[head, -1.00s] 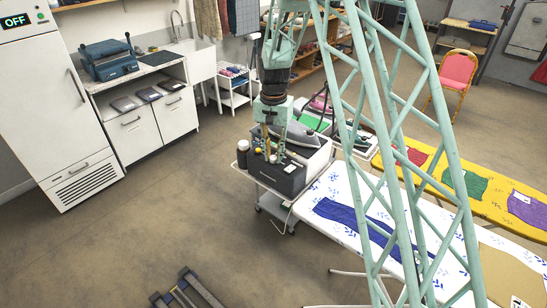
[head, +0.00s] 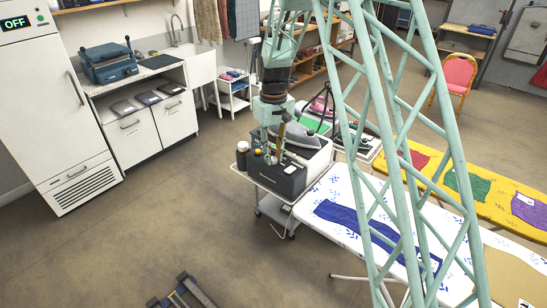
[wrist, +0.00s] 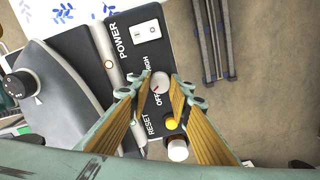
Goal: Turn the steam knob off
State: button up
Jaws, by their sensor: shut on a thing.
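The steam knob (wrist: 161,79) is a small round grey knob on the dark front panel of the steam station (head: 291,184). In the wrist view the words OFF and HIGH are printed beside it, with a thin mark on its face toward the OFF side. My gripper (wrist: 160,86) is above the panel, its two ochre-padded fingers closed on the knob from either side. In the head view my gripper (head: 274,158) reaches down to the station, and its fingers hide the knob there.
A yellow button (wrist: 172,123) by RESET and a white cap (wrist: 177,150) sit close below the knob. A white power switch (wrist: 147,30) is above. A grey iron (wrist: 52,95) rests at the left. A patterned ironing board (head: 335,190) stands right of the station.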

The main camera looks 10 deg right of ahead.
aim_at(274, 158)
jog(key=n, duration=0.3)
jog(key=shift+n+b, duration=0.3)
jog(key=shift+n, duration=1.9)
jog(key=o, duration=0.9)
jog(key=shift+r, duration=0.1)
jog(key=shift+r, duration=5.95)
jog(key=shift+b, duration=0.3)
